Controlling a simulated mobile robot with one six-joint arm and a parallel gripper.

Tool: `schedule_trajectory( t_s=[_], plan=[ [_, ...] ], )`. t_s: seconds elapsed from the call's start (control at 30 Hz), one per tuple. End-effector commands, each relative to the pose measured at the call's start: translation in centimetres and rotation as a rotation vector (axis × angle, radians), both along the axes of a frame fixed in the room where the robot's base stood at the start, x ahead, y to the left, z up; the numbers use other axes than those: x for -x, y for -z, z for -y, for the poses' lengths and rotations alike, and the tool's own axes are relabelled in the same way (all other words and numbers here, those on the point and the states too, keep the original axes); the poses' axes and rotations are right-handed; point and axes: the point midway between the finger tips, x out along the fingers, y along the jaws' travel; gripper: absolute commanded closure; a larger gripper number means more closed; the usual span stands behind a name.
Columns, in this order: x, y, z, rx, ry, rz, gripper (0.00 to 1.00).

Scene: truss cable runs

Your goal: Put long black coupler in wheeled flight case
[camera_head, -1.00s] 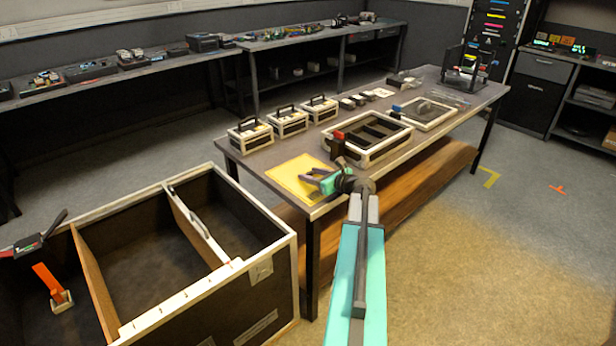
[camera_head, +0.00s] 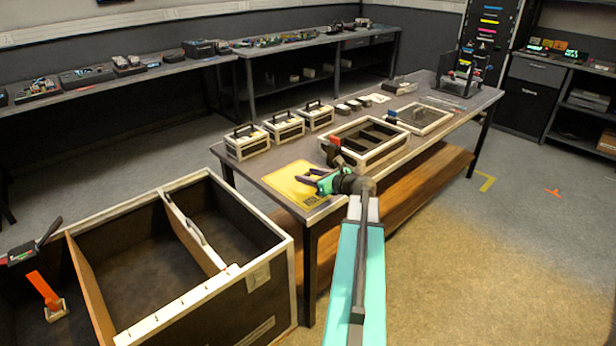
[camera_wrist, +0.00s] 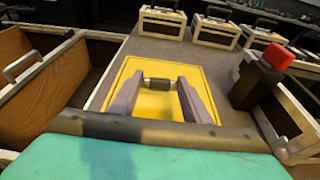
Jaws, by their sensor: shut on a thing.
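My gripper (camera_head: 306,181) is over the yellow mat (camera_head: 287,183) at the near end of the bench. In the wrist view its two purple-grey fingers (camera_wrist: 160,86) are shut on a short-looking dark cylinder, the black coupler (camera_wrist: 157,84), lying crosswise between the fingertips. The coupler appears above the mat (camera_wrist: 150,105); the gap is hard to judge. In the head view the coupler is too small to make out. The large open flight case (camera_head: 185,302), dark with pale edges and inner dividers, stands on the floor at lower left. Its wheels are not visible.
A compartment tray (camera_head: 372,160) with a red-topped black object (camera_wrist: 262,75) at its near corner stands right of the mat. Several small handled cases (camera_head: 247,143) line the bench's far edge. An orange strap-like piece (camera_head: 43,288) stands in the flight case's left section; the middle sections look empty.

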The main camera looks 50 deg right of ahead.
Motion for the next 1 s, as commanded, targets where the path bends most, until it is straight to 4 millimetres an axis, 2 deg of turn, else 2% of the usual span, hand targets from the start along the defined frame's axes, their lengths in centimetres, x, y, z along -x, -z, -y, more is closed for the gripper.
schedule_trajectory(
  t_s=[0.2, 0.6, 1.0],
  plan=[
    [2.4, -0.3, -2.3, 0.001, 0.0, 0.0, 0.82],
    [5.9, -0.7, -5.3, 0.001, 0.0, 0.0, 0.82],
    [6.8, -1.3, -6.0, -0.002, -0.003, 0.0, 0.82]
  ],
)
